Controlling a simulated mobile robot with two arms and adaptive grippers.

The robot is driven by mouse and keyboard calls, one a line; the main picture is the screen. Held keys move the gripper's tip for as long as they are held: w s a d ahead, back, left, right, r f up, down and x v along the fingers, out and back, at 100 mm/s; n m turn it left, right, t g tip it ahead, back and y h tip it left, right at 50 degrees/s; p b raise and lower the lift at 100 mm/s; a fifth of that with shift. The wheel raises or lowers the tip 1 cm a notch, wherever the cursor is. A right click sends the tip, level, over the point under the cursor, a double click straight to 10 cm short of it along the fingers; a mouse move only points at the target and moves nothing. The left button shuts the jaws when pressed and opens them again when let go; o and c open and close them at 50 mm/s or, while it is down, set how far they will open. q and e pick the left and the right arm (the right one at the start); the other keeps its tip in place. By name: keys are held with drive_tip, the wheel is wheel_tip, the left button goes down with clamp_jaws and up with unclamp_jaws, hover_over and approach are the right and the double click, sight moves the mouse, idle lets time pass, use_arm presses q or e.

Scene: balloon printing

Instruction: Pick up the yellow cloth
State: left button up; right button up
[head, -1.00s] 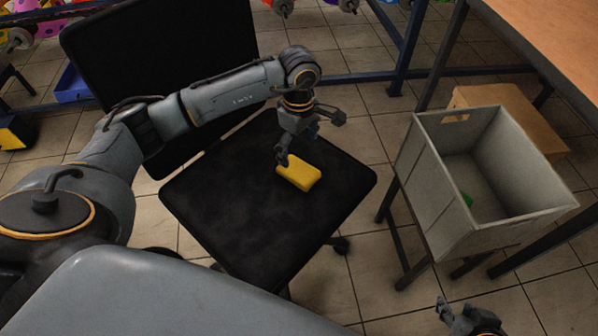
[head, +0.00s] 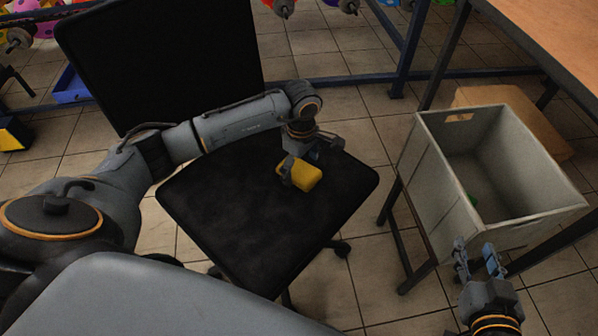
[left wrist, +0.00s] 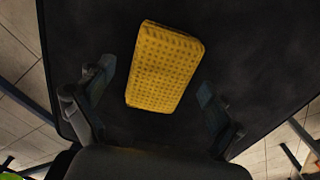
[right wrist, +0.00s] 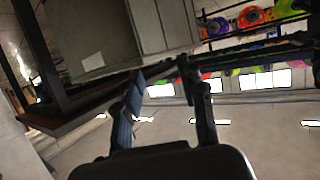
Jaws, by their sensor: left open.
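The yellow cloth (head: 306,177) is a thick, sponge-like block lying on the black chair seat (head: 262,225). In the left wrist view the yellow cloth (left wrist: 164,67) shows a dotted surface and lies between and just ahead of the spread fingers. My left gripper (head: 305,165) is low over the seat at the cloth, open, with a finger on either side; it also shows in the left wrist view (left wrist: 150,100). I cannot tell whether a finger touches the cloth. My right gripper (head: 478,258) is open and empty beside the grey crate, and shows in the right wrist view (right wrist: 168,100).
A grey crate (head: 427,190) stands on a stand right of the chair, with something green inside. A cardboard box (head: 535,125) and a wooden table (head: 545,35) are behind it. The chair's backrest (head: 160,60) rises behind my left arm. Tiled floor is open between chair and stand.

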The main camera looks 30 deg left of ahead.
sight(301, 169)
use_arm(q)
drive_tip(key=shift+c, duration=0.3)
drive_tip(key=c, duration=1.1)
drive_tip(key=shift+r, duration=0.15)
wheel_tip(301, 169, up, 3)
drive_tip(key=shift+r+p, duration=0.15)
drive_tip(key=shift+p, duration=0.5)
drive_tip(key=shift+s+d+r+p, duration=0.3)
drive_tip(key=shift+d+r+p, duration=0.15)
drive_tip(key=shift+d+r, duration=1.5)
drive_tip(key=shift+s+d+r+p, duration=0.35)
drive_tip(key=shift+d+r, duration=0.85)
drive_tip(key=shift+d, duration=1.5)
drive_tip(key=shift+s+d+r+p, duration=0.2)
drive_tip(key=shift+d+r+p, duration=0.3)
drive_tip(key=shift+d+r, duration=1.45)
use_arm(e)
drive_tip(key=s+d+f+g+h, duration=0.1)
drive_tip(key=s+d+f+g, duration=0.1)
drive_tip(key=s+f+g, duration=0.2)
drive_tip(key=s+d+f+g+h, duration=0.1)
drive_tip(key=s+d+f+g, duration=0.2)
drive_tip(key=s, duration=0.7)
drive_tip(key=shift+s+d+f+m+g+h, duration=0.15)
drive_tip(key=shift+s+f+m+g+h, duration=0.2)
drive_tip(key=shift+f+g, duration=0.9)
use_arm(q)
drive_tip(key=shift+d+f, duration=0.35)
use_arm(e)
drive_tip(key=shift+r, duration=0.2)
